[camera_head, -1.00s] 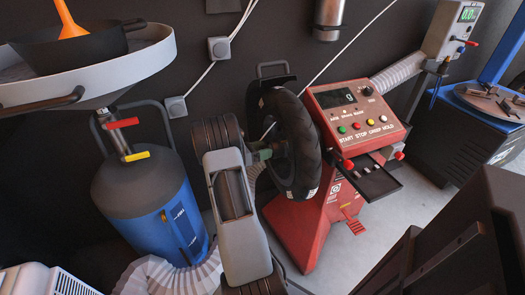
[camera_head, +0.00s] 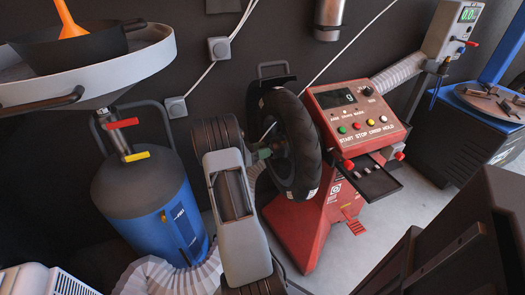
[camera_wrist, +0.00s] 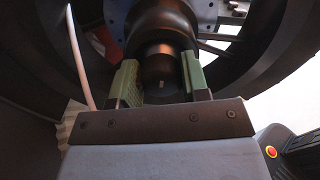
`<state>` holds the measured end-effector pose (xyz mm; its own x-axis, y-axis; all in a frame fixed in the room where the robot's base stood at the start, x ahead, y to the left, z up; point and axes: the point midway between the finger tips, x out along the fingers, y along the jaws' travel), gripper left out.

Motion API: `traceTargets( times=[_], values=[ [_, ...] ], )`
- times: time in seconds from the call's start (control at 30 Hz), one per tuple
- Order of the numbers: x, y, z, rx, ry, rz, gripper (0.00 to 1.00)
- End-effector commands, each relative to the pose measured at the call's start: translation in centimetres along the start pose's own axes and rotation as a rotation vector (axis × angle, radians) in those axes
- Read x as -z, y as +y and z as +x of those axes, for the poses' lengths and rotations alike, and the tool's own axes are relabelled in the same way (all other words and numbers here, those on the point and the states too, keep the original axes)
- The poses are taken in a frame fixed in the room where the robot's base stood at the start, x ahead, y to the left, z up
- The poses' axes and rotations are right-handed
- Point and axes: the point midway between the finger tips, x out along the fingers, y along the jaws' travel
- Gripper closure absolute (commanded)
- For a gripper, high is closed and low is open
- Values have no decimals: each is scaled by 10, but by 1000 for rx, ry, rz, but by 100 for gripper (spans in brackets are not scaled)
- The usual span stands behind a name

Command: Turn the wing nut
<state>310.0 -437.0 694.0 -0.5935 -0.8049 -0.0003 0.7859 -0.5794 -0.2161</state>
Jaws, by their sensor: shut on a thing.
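The wheel with its black tyre (camera_head: 297,150) is mounted upright on the red wheel balancer (camera_head: 297,232). In the wrist view, a dark round hub piece (camera_wrist: 160,38), apparently the wing nut, sits on the wheel's axis with a coppery-brown rounded end facing me. My gripper (camera_wrist: 160,78) has one green finger on each side of this piece and is shut on it. Its wings cannot be made out. In the head view my gripper (camera_head: 264,153) reaches the wheel's left face, and my arm and the tyre hide the nut.
The balancer's control panel (camera_head: 357,108) with coloured buttons is right of the wheel. A blue and grey tank (camera_head: 152,195) with red and yellow handles stands left of my arm, below a round tray (camera_head: 105,75). A dark cabinet (camera_head: 455,245) is at the lower right.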

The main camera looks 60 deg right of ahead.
Motion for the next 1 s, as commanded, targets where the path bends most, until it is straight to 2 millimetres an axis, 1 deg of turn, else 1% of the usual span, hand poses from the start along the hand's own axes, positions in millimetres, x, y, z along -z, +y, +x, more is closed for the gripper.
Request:
traceTargets(
  times=[0.27,1.0],
  values=[
    [2,-1,0,1,0,179,82],
    [6,-3,0,2,0,882,82]
  ],
)
